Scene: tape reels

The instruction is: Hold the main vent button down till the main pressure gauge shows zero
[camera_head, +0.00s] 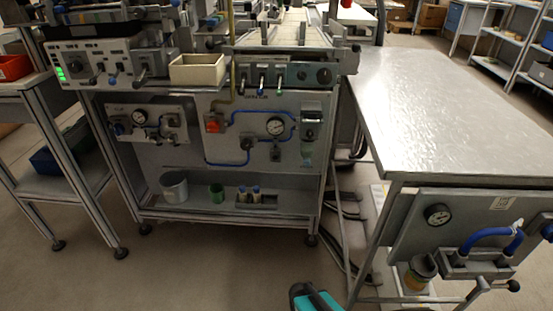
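The larger grey panel in the middle carries a round white-faced pressure gauge (276,126) with blue tubing around it. A red-orange square part (214,123) is at its upper left. A dark round fitting (247,143) and a small dark block (276,151) sit below the tubing. I cannot tell which part is the main vent button. A second gauge (139,117) is on the smaller left panel, and a third (437,214) is on the right table's side panel. Needle readings and labels are too small to read. My gripper's fingers do not show.
A teal and black part at the bottom edge seems to be mine. A metal-topped table (440,100) stands at the right, a shelf unit (70,185) at the left. Cables (345,225) lie on the floor between bench and table. The front floor is clear.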

